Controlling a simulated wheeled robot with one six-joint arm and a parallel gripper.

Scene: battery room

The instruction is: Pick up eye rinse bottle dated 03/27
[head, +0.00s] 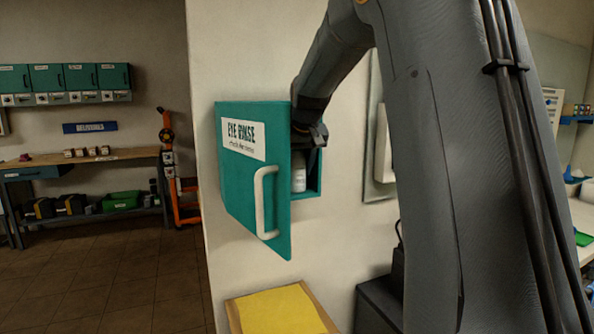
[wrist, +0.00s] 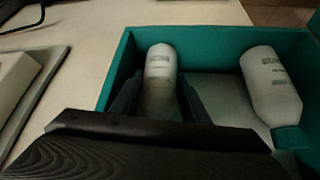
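The teal eye rinse cabinet (head: 308,170) hangs on the wall with its door (head: 240,185) swung open. In the wrist view two white bottles are inside the cabinet (wrist: 118,65). The left bottle (wrist: 160,70) lies between the fingers of my gripper (wrist: 160,80), which are spread with a narrow gap showing near the tips. The right bottle (wrist: 272,85), with a teal cap, is apart from the fingers. One white bottle (head: 299,179) shows in the head view below my gripper (head: 308,140). The dates on the labels are too small to read. The lower part of the left bottle is hidden.
The open door with its white handle (head: 262,203) stands out left of my gripper. The cabinet walls are close around the bottles. A yellow-topped box (head: 282,312) stands below. A workbench (head: 85,162) is far left, with open floor before it.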

